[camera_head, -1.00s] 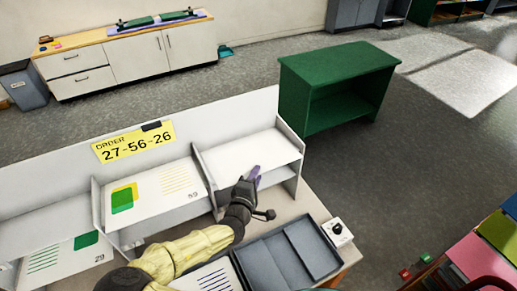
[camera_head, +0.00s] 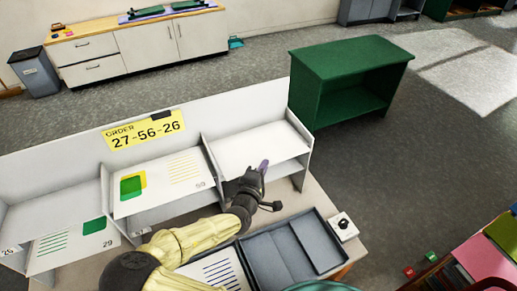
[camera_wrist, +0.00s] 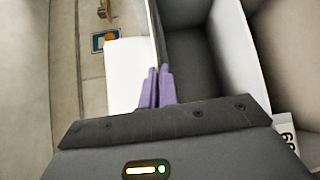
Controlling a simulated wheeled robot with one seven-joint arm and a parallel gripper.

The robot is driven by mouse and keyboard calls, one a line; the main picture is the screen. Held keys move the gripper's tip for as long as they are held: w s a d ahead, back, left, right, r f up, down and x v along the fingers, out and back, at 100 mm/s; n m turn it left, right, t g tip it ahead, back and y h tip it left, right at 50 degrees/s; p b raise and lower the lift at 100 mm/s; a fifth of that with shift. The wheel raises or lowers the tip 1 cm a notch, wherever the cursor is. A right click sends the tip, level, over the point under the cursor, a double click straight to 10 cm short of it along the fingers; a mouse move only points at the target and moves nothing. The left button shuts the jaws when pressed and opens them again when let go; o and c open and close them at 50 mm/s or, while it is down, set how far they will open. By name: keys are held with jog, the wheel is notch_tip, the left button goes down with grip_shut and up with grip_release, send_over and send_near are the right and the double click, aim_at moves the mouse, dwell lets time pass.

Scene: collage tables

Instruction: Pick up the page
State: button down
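My gripper (camera_head: 264,166) is at the front edge of the right-hand compartment of the white rack. Its purple fingers (camera_wrist: 158,87) are close together in the wrist view, with no page visible between them. A page marked 59 (camera_head: 155,203), with green and yellow squares and yellow lines, lies in the middle compartment. A page marked 29 (camera_head: 62,248), with green lines and a green square, lies in the left one. Another page with dark lines (camera_head: 222,272) lies on the table, partly behind my arm. The right compartment's top (camera_head: 258,146) looks plain white.
A yellow sign (camera_head: 144,130) on the rack reads ORDER 27-56-26. A dark grey tray (camera_head: 262,262) lies right of my arm, beside a white box with a black knob (camera_head: 343,226).

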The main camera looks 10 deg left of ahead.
notch_tip(320, 180, up, 28)
jog(key=b, duration=0.3)
dwell(0.8)
